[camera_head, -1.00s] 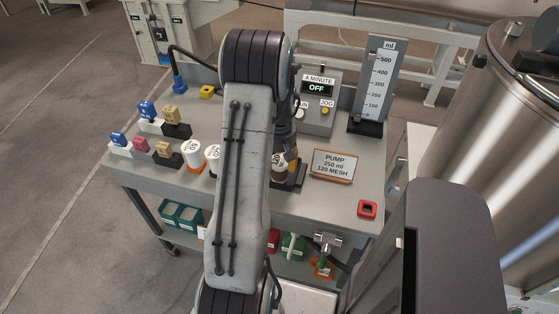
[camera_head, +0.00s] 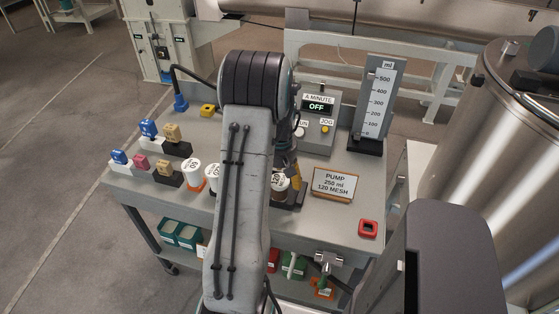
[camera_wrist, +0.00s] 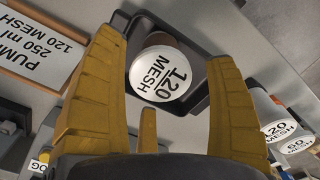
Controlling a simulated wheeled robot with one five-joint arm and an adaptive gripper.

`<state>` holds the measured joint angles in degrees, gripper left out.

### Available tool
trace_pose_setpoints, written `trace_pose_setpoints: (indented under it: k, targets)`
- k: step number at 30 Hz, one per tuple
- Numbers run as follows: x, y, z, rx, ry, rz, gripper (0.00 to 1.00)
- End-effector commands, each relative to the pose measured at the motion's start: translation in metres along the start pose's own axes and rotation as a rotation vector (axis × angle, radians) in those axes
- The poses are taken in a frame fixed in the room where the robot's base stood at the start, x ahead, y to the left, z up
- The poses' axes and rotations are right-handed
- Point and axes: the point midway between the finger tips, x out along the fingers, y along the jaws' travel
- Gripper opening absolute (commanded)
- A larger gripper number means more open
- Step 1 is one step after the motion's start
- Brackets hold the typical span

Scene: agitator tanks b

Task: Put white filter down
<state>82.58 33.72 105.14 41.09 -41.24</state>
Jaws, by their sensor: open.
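The white filter (camera_wrist: 160,75), a short cylinder with a white top marked 120 MESH, lies between the finger ends in the wrist view. It appears to stand over a dark tray (camera_wrist: 198,42). My gripper (camera_wrist: 167,50) is open, its yellow fingers spread on either side of the filter with gaps showing. In the head view the filter (camera_head: 280,183) shows just right of my arm, over the dark tray. Most of my gripper is hidden there behind the arm, with a bit of yellow finger showing.
The sign (camera_head: 333,184) reads PUMP 250 ml 120 MESH. The control box (camera_head: 317,120), measuring scale (camera_head: 376,100) and several coloured blocks stand on the grey cart.

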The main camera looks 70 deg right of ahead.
Motion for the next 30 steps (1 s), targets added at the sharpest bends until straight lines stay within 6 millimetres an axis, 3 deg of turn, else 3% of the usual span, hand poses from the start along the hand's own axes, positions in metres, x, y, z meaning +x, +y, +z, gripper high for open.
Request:
trace_pose_setpoints:
  k: [6,18,30]
  targets:
    - [-0.039,0.001,-0.001,0.000,0.006,0.005,0.79]
    - [-0.091,0.000,-0.001,0.000,0.003,0.003,0.79]
    - [-0.110,-0.003,-0.001,-0.002,0.001,0.001,0.79]
